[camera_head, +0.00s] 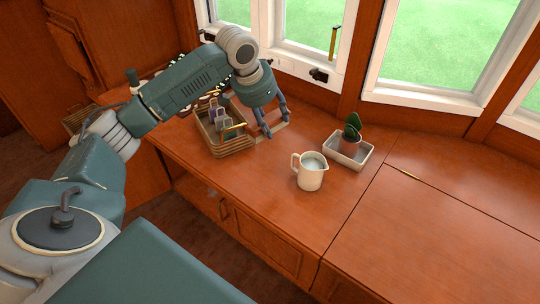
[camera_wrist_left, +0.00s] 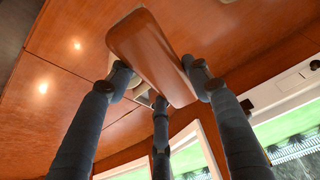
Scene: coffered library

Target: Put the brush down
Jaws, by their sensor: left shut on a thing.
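The brush (camera_wrist_left: 148,48) shows in the left wrist view as a smooth, reddish-brown, wooden oblong block between my fingers. My left gripper (camera_head: 271,131) is shut on it, low over the counter (camera_head: 245,190), just right of the wicker basket. In the head view the brush is small and partly hidden by the fingers. I cannot tell whether it touches the counter. The bristles cannot be made out. My right gripper is not in view.
The wicker basket (camera_head: 231,147) holds several upright items. A cream jug (camera_head: 310,178) with pale contents stands to the right of my gripper. The counter's right part is clear. Windows line the back.

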